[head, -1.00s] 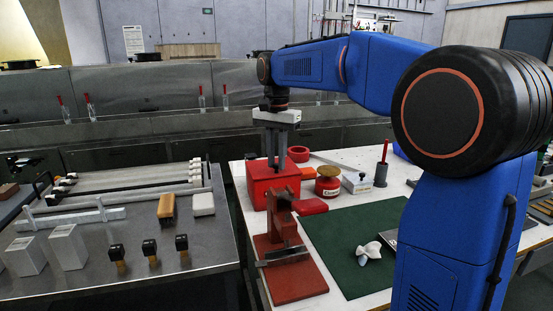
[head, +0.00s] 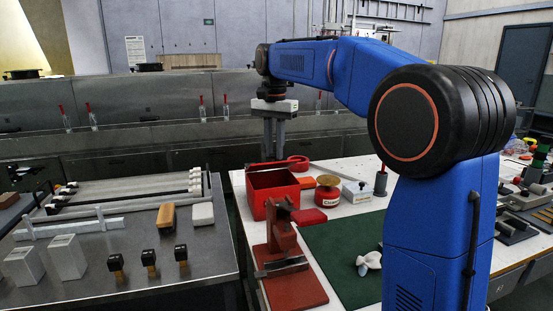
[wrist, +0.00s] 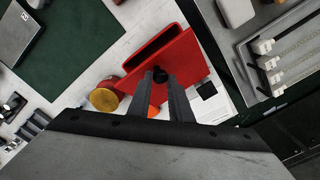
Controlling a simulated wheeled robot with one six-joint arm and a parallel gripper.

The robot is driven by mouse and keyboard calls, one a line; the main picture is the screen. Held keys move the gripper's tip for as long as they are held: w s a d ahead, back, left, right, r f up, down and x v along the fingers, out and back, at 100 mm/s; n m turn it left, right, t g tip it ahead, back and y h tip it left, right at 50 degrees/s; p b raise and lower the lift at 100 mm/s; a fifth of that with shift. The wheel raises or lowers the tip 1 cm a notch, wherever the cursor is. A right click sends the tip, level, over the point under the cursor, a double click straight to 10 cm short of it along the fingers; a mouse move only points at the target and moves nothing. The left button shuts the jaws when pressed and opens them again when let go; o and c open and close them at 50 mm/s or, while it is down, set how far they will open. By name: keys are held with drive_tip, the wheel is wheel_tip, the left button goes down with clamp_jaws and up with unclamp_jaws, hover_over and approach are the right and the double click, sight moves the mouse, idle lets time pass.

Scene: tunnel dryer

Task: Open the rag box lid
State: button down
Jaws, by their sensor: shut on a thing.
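The red rag box (head: 262,203) stands on the white table, and its dark inside shows from above in the head view. Its red lid (head: 262,165) is raised at the back edge and seen almost edge-on. In the wrist view the lid (wrist: 190,64) is a tilted red plate beside the box's dark opening (wrist: 158,46). My gripper (head: 274,158) is above the back of the box. Its fingers (wrist: 162,80) are shut on the lid's small black knob (wrist: 160,75).
A red press-like stand (head: 287,240) is in front of the box. A red tin (head: 329,191), a red ring (head: 298,163) and a grey cup with a red handle (head: 381,182) stand to the right. A green mat (head: 335,255) lies nearer. The steel table (head: 200,250) is left.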

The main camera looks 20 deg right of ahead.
drive_tip(key=w, duration=0.1)
drive_tip(key=w+r, duration=0.1)
drive_tip(key=w, duration=0.3)
drive_tip(key=shift+a+r, duration=0.2)
drive_tip(key=shift+r, duration=0.1)
drive_tip(key=w, duration=0.8)
drive_tip(key=shift+a+f, duration=0.2)
drive_tip(key=shift+f, duration=0.25)
drive_tip(key=shift+w+f, duration=0.1)
drive_tip(key=shift+w, duration=0.1)
drive_tip(key=c, duration=1.6)
unclamp_jaws()
drive_tip(key=shift+w+a+f, duration=0.1)
drive_tip(key=shift+a, duration=0.05)
drive_tip(key=shift+d+r, duration=0.2)
drive_tip(key=shift+d, duration=0.05)
drive_tip(key=shift+r, duration=3.7)
